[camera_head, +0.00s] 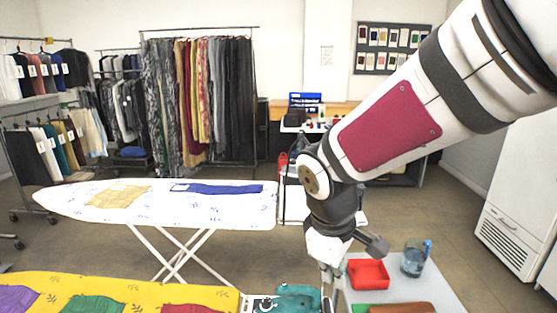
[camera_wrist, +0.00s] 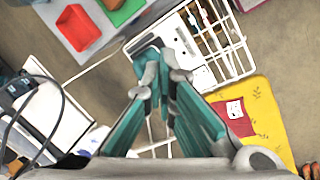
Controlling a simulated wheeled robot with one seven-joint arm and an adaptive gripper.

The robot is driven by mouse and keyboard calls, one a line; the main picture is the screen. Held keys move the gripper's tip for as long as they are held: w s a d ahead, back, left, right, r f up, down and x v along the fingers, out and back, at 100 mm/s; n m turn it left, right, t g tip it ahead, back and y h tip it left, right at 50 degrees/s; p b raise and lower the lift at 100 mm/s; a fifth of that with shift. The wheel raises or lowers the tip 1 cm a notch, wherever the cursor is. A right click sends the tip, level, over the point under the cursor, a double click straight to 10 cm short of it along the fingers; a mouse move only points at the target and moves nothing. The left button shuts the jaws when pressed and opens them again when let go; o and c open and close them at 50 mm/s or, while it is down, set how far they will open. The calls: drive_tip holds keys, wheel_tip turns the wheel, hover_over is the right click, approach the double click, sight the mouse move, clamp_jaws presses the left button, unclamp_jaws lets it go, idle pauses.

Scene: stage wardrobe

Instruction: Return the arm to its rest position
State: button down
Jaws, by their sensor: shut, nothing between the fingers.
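My arm (camera_head: 392,127) reaches in from the upper right of the head view and bends downward at its elbow over the middle of the room. In the wrist view my gripper (camera_wrist: 158,66) has its two teal and grey fingers converging, with the tips together and nothing held between them. In the head view the lower end of my arm hangs beside the table. A teal shape (camera_head: 290,299) shows at the bottom edge there. I cannot tell whether it is part of my gripper.
A grey-white table (camera_head: 440,290) holds a red tray (camera_head: 368,273) and a clear jug (camera_head: 414,258). An ironing board (camera_head: 150,200) with cloths stands at the left. A yellow cloth surface (camera_head: 130,285) lies nearer. Clothes racks line the back. Bare floor shows between.

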drive_tip(key=s+d+r+m+t+y, duration=0.1)
drive_tip(key=s+d+r+m, duration=0.3)
drive_tip(key=s, duration=0.3)
drive_tip(key=s+d+r+m+t, duration=0.2)
drive_tip(key=s+d+r+m, duration=0.3)
drive_tip(key=s, duration=0.3)
drive_tip(key=shift+s+r+m+y, duration=0.25)
drive_tip(key=shift+r+m+y, duration=0.15)
drive_tip(key=shift+m, duration=0.3)
